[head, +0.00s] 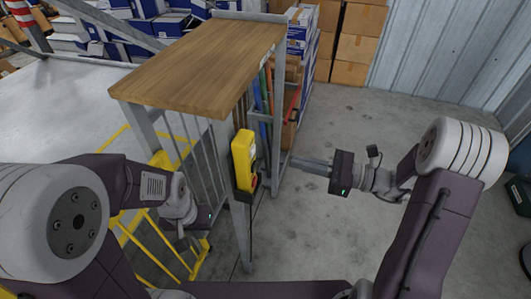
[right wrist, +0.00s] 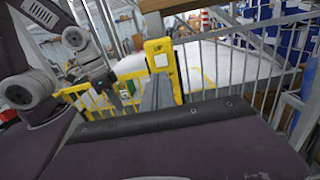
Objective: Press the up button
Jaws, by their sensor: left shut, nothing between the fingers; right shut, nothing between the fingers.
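A yellow control box (head: 243,159) is mounted upright on a grey post in the middle of the head view. A small red part shows on its right side, low down; I cannot make out an up button.
A wooden-topped bench (head: 205,65) stands behind the box. Grey railings and a yellow barrier (head: 140,245) are on the left. Cardboard boxes (head: 358,45) stand at the back. The concrete floor on the right (head: 340,115) is mostly clear.

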